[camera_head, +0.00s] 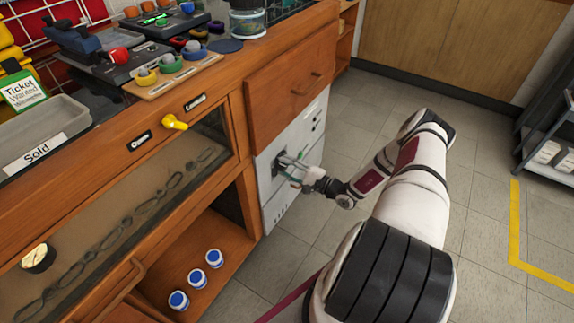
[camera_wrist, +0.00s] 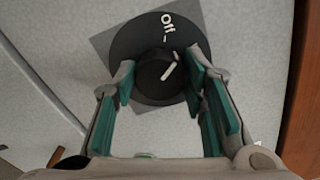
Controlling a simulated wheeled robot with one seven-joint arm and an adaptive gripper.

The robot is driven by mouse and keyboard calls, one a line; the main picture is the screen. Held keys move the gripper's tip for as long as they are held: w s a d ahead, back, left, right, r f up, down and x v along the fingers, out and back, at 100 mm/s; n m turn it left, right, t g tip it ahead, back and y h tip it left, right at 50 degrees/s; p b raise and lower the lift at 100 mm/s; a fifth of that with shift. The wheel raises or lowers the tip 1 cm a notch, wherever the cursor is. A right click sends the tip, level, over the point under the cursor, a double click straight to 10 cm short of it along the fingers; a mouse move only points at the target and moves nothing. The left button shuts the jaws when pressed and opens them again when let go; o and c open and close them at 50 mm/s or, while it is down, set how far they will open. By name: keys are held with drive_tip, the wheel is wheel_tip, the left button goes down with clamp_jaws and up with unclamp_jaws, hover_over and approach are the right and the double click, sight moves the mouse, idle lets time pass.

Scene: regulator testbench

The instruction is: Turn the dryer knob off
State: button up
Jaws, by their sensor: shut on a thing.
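The dryer knob (camera_wrist: 152,72) is a small black cylinder with a white pointer line, on a black round dial plate (camera_wrist: 127,50) marked "Off". The pointer line is tilted toward the upper right, and the Off mark is just above the knob. My gripper (camera_wrist: 159,78) has its green-padded fingers on either side of the knob and is shut on it. In the head view my gripper (camera_head: 292,170) is at the front of the white dryer panel (camera_head: 276,207), and hides most of the knob there.
A wooden drawer (camera_head: 290,85) is above the dryer panel. An open wooden shelf with several blue-lidded jars (camera_head: 197,278) is to its left. A yellow knob (camera_head: 174,122) sticks out of the counter front. Tiled floor (camera_head: 370,95) is clear to the right.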

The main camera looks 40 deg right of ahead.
drive_tip(key=n+p, duration=0.2)
drive_tip(key=n, duration=0.2)
drive_tip(key=shift+n, duration=0.4)
idle(0.4)
drive_tip(key=o, duration=1.2)
drive_tip(key=shift+c, duration=0.2)
drive_tip(key=v, duration=1.2)
drive_tip(key=shift+r, duration=0.1)
